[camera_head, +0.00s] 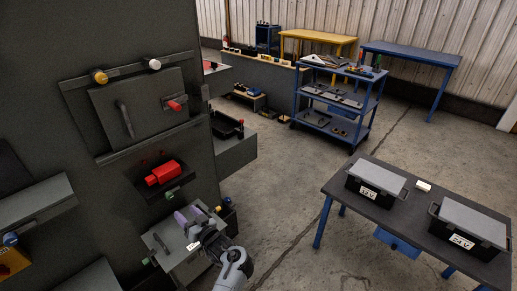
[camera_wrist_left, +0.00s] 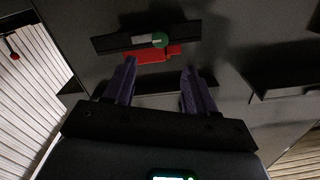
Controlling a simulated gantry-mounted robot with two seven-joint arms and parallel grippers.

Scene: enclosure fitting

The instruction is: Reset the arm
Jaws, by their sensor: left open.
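My left gripper (camera_head: 187,215) is low in front of the dark enclosure (camera_head: 135,30) in the head view, with its purple fingers apart. My left arm's grey links (camera_head: 233,270) reach up to it from the bottom edge. In the left wrist view the gripper (camera_wrist_left: 159,67) is open, with nothing seen between its fingers. Beyond the fingertips are a red part (camera_wrist_left: 150,54) and a green knob (camera_wrist_left: 160,40) at a dark bar. My right gripper does not show.
On the enclosure are a handled door (camera_head: 130,110) and a red block (camera_head: 163,173) on a shelf above my gripper. Side trays (camera_head: 235,155) jut out to its right. A table (camera_head: 365,215) with two black-and-grey boxes stands right; floor between is clear.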

